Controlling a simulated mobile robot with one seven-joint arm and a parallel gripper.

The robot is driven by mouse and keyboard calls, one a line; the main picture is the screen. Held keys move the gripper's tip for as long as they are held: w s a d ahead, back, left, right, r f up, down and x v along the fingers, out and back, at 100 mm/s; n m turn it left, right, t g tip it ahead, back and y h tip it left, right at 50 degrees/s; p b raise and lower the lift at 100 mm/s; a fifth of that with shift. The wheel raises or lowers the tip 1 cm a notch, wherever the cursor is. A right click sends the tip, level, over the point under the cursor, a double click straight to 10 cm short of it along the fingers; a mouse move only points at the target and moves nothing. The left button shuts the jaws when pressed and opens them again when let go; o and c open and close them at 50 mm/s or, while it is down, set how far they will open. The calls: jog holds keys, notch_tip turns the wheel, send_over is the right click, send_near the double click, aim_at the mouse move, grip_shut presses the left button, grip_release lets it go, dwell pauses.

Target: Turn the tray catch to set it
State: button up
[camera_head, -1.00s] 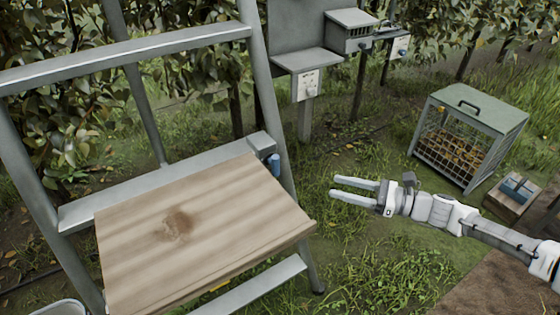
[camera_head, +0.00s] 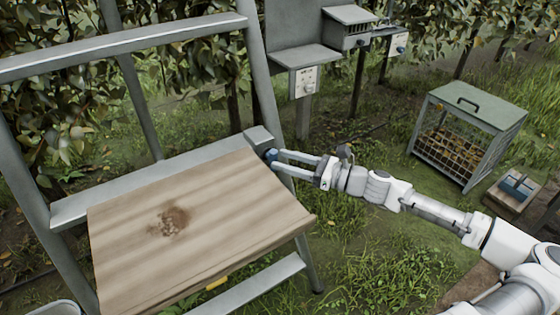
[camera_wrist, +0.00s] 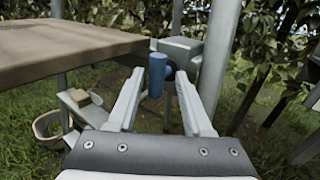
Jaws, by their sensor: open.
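The wooden tray (camera_head: 200,225) is fixed on a grey metal ladder frame, with a brown stain on its top. The blue tray catch (camera_head: 271,155) sits on a grey block (camera_head: 257,138) at the tray's back right corner. In the wrist view the catch (camera_wrist: 157,75) is an upright blue cylinder hanging beside the block. My gripper (camera_head: 277,161) is open, its two fingers pointing left at the catch. In the wrist view the catch shows between the fingertips (camera_wrist: 160,80), nearer the left one. I cannot tell whether either finger touches it.
The ladder's right rail (camera_head: 262,80) rises close to the fingers. Grey posts with boxes (camera_head: 305,80) stand behind. A wire cage (camera_head: 468,135) and a small crate with a blue item (camera_head: 515,190) are at the right. A basket (camera_wrist: 50,128) is at lower left.

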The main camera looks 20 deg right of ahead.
jog(key=shift+x, duration=0.95)
grip_shut()
